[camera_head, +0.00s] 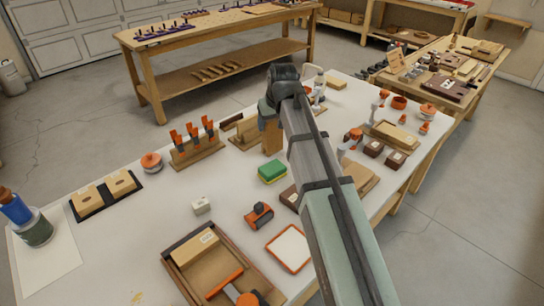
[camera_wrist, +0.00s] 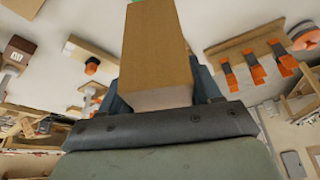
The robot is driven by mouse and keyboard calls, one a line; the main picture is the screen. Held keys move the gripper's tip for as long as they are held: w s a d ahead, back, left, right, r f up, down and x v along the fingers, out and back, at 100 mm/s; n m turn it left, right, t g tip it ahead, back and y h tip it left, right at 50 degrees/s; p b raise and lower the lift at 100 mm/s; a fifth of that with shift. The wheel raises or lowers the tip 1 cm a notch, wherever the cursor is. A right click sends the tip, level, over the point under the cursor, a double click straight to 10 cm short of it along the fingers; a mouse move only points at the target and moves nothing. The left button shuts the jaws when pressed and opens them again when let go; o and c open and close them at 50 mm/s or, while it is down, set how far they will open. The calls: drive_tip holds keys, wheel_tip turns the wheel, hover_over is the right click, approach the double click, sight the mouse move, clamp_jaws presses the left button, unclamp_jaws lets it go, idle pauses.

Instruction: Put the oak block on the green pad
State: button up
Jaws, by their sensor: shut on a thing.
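The oak block (camera_head: 271,138) is a tan wooden block, held upright below my gripper (camera_head: 270,106). In the wrist view the oak block (camera_wrist: 155,45) stands out lengthwise between the jaws, which are shut on it. The only green pad-like thing I see is a green-topped slab with a yellow lower layer (camera_head: 272,171), on the white bench. It lies just in front of the block's lower end in the head view. A small bit of green shows past the block's far end in the wrist view. I cannot tell whether block and pad touch.
A rack with orange-handled tools (camera_head: 195,146) stands left of the block. A white box (camera_head: 201,205), an orange and black tool (camera_head: 259,214), a red-rimmed white tray (camera_head: 289,248) and a wooden tray (camera_head: 180,268) lie nearer. Bare bench shows left of the pad.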

sight(276, 130)
drive_tip(key=shift+f, duration=4.6)
drive_tip(key=shift+f, duration=0.15)
drive_tip(key=o, duration=1.2)
drive_tip(key=v, duration=1.2)
